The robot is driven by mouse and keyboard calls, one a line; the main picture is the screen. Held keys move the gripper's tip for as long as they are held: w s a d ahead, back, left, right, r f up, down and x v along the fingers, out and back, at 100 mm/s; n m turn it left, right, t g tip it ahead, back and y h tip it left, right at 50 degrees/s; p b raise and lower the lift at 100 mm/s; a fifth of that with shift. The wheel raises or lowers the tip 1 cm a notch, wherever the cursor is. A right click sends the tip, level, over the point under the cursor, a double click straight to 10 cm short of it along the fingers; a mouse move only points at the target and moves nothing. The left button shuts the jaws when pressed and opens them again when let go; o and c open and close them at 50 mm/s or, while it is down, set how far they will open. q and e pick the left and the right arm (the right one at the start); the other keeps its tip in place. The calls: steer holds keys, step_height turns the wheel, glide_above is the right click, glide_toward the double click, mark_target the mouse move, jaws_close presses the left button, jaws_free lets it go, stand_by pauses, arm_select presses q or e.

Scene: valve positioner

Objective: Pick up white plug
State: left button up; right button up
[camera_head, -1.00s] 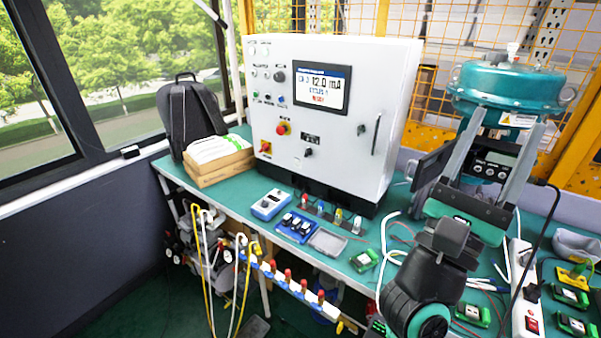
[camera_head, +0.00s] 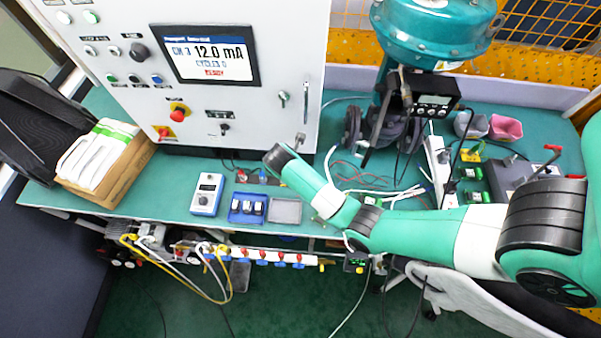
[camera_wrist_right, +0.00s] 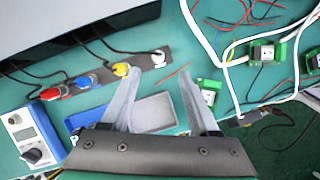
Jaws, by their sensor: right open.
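The white plug (camera_wrist_right: 158,57) stands at the right end of a dark strip in the right wrist view, beside the yellow plug (camera_wrist_right: 122,69). My right gripper (camera_wrist_right: 159,76) is open and empty. In that view its two fingertips lie just below the white plug, one to each side, apart from it. In the head view my right arm reaches in from the right, across the table, to the plug area below the cabinet. There the arm hides the white plug, and I cannot make out the fingers. My left gripper is out of view.
The blue plug (camera_wrist_right: 85,81) and red plug (camera_wrist_right: 50,94) share the strip. A blue-and-white meter (camera_head: 207,194), a blue tray of modules (camera_head: 247,208) and a grey tray (camera_head: 286,211) lie in front. The white cabinet (camera_head: 265,105) stands behind. Loose cables and green modules lie to the right.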

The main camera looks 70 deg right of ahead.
steer(key=b+x, duration=0.3)
steer(key=x, duration=0.6)
steer(key=shift+w+a+f, duration=0.1)
steer(key=shift+f, duration=0.05)
jaws_close()
